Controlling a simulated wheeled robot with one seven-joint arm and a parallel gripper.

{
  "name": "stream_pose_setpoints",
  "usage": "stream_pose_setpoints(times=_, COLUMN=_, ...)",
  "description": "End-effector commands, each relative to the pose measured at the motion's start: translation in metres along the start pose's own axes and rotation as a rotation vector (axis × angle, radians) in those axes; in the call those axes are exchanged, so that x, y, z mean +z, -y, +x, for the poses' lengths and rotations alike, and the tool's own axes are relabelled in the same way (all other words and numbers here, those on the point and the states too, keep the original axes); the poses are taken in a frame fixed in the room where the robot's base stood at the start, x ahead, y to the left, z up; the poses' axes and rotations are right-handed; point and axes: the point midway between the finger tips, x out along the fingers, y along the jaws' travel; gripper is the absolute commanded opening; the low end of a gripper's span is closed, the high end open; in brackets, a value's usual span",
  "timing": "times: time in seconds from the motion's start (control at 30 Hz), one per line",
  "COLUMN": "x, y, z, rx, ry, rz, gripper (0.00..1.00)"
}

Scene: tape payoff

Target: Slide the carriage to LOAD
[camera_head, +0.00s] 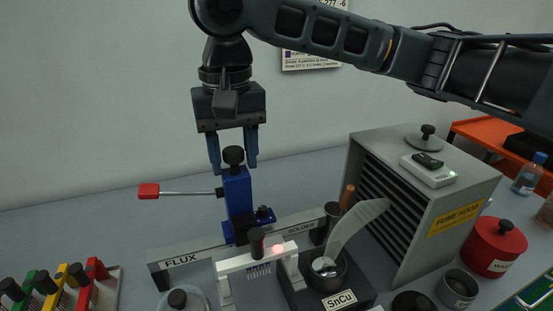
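The carriage (238,192) is a blue upright block with a round black knob (233,157) on top and a rod with a red end (149,191) reaching left. It stands at the rail (215,252), between the FLUX and SOLDER labels. My gripper (233,168) points down over the carriage. Its two fingers are spread, one to each side of the knob in the picture. I cannot tell whether they touch the knob or are behind it. No LOAD label is readable in view.
A white comb-like holder (256,262) and a SnCu pot (327,272) stand in front of the rail. A grey fume hood (420,205) is at right, with a red canister (494,246) beside it. Several coloured clamps (92,275) stand at lower left.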

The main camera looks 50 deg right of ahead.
Motion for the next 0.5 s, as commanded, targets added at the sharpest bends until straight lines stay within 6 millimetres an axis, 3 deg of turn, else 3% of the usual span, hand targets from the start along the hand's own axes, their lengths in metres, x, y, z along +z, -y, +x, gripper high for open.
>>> stream_pose_setpoints(times=0.1, x=0.0003, y=0.0000, z=0.0002, rx=0.000, ry=0.001, rz=-0.001, gripper=0.57)
stream_pose_setpoints(times=0.5, x=0.0007, y=0.0001, z=-0.0089, rx=0.000, ry=0.002, rz=-0.001, gripper=0.57)
